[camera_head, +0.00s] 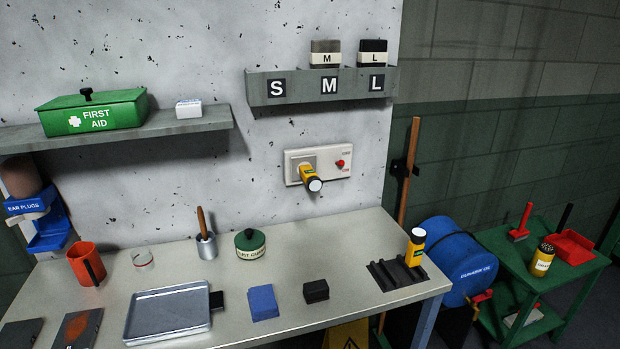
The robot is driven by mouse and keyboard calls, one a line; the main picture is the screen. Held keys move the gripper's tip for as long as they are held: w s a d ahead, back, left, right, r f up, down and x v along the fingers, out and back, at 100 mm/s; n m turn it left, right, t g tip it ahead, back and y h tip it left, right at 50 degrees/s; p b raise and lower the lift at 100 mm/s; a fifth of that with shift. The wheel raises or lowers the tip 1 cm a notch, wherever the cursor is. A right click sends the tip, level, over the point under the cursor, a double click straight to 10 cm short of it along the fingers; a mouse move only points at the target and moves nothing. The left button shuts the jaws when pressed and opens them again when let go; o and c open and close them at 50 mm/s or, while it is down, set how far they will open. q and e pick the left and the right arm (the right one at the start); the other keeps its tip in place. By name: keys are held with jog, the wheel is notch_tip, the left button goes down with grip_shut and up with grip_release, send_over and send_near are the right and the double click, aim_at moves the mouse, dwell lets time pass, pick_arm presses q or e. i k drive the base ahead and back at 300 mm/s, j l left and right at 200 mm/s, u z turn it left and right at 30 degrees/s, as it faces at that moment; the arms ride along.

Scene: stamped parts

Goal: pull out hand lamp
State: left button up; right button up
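A yellow and black hand lamp (308,171) with a round white face sticks out of the wall socket plate (334,163), pointing forward and slightly down to the right. A red knob sits on the right part of the plate. A second yellow and black hand lamp (415,249) stands upright at the right end of the black ribbed rack (385,277) on the bench. Neither of my grippers shows in the view.
The bench (345,234) holds a metal tray (168,312), blue block, black block, green-lidded tin (250,244), small pot with a wooden handle and orange mug. A letter-marked rack (305,86) hangs above the socket. Bench space below the socket is clear.

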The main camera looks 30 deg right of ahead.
aim_at(314, 183)
jog(key=l+z, duration=0.2)
jog(key=l, duration=0.3)
jog(key=l+z, duration=0.15)
jog(key=l, duration=0.3)
jog(key=i+l+z, duration=0.2)
jog(key=l, duration=0.3)
jog(key=l+z, duration=0.15)
jog(key=l, duration=0.3)
jog(key=i+l+z, duration=0.2)
jog(key=l, duration=0.25)
